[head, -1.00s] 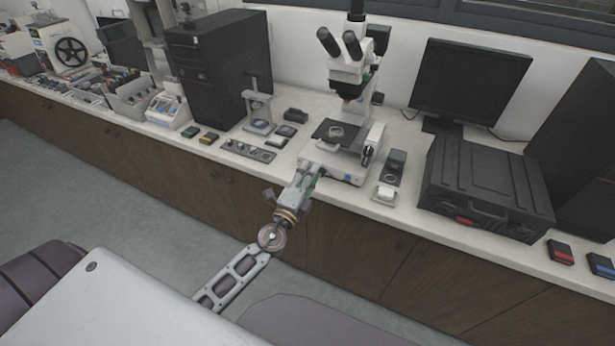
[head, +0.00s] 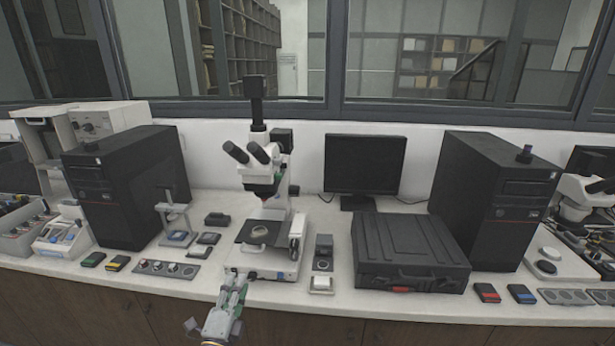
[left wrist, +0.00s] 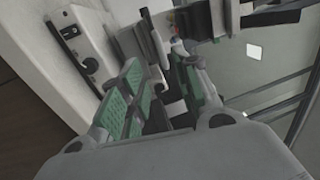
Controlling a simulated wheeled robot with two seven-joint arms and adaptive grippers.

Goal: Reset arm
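My left gripper (head: 238,284) reaches up from the bottom of the head view, at the front of the white microscope (head: 262,160). In the left wrist view, my left gripper (left wrist: 157,62) shows two green-padded fingers standing apart. Nothing is held between them; parts of the bench equipment show behind the gap. A pale ring-shaped piece (head: 259,232) lies on the microscope's dark stage, beyond the fingertips. I cannot tell whether the fingers touch the microscope base. My right gripper is not in view.
A black case (head: 410,250) and a monitor (head: 365,165) stand right of the microscope. Two black computer towers (head: 125,190) (head: 490,200) flank the area. A small press stand (head: 175,222), a knob strip (head: 165,268) and small boxes sit left. The counter's front edge runs below.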

